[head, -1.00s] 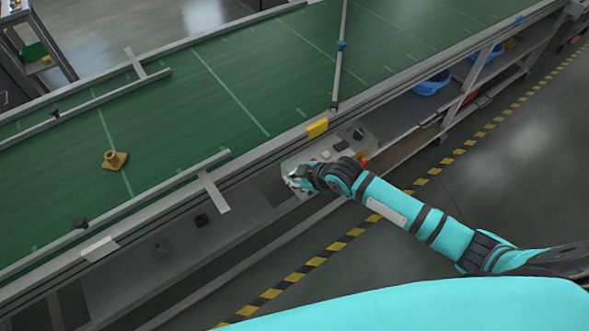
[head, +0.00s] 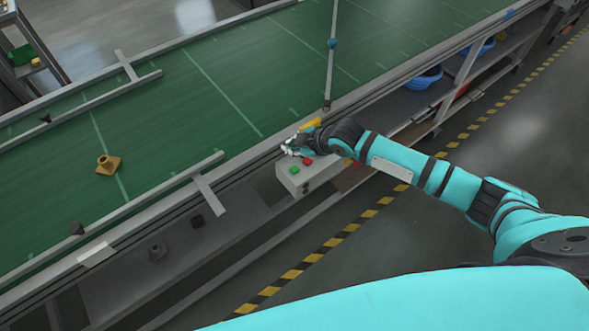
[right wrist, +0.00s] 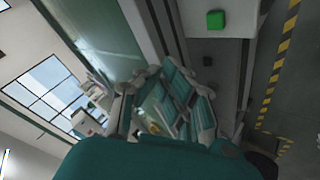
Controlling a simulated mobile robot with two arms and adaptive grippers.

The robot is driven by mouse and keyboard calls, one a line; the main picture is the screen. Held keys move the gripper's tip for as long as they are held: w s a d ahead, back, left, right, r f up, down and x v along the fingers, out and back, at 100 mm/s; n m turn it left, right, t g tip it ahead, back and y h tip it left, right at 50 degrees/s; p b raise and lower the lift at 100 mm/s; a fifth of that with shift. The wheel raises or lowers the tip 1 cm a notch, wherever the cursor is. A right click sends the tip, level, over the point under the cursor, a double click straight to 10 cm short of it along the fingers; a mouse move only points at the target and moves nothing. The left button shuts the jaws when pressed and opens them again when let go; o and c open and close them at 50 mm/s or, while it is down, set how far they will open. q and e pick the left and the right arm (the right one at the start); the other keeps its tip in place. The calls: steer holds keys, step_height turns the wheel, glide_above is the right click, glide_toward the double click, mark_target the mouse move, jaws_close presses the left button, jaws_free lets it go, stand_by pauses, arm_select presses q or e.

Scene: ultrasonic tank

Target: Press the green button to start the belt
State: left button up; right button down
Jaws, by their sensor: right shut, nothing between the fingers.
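The green button (head: 294,169) sits on top of a grey-white control box (head: 287,182) at the belt's near side, beside a red button (head: 308,161). My right gripper (head: 289,150) is shut and empty. In the head view it shows just beyond the two buttons, apart from the green one, near the belt's side rail. The right wrist view also shows the green button (right wrist: 215,20) at the top, with the gripper (right wrist: 175,98) below it in the picture. My left gripper is not in view.
The green belt (head: 215,115) carries a brown flanged part (head: 108,165). Metal guide bars and a post (head: 332,60) stand on it. Blue bins (head: 424,80) sit on the shelf under the belt. The floor with yellow-black tape (head: 330,245) is clear.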

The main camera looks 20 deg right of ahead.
steer(key=b, duration=0.6)
glide_above(293, 171)
step_height(293, 171, down, 7)
steer(key=shift+w+f, duration=0.1)
steer(key=shift+f, duration=0.35)
stand_by(0.6)
steer(key=shift+f, duration=0.45)
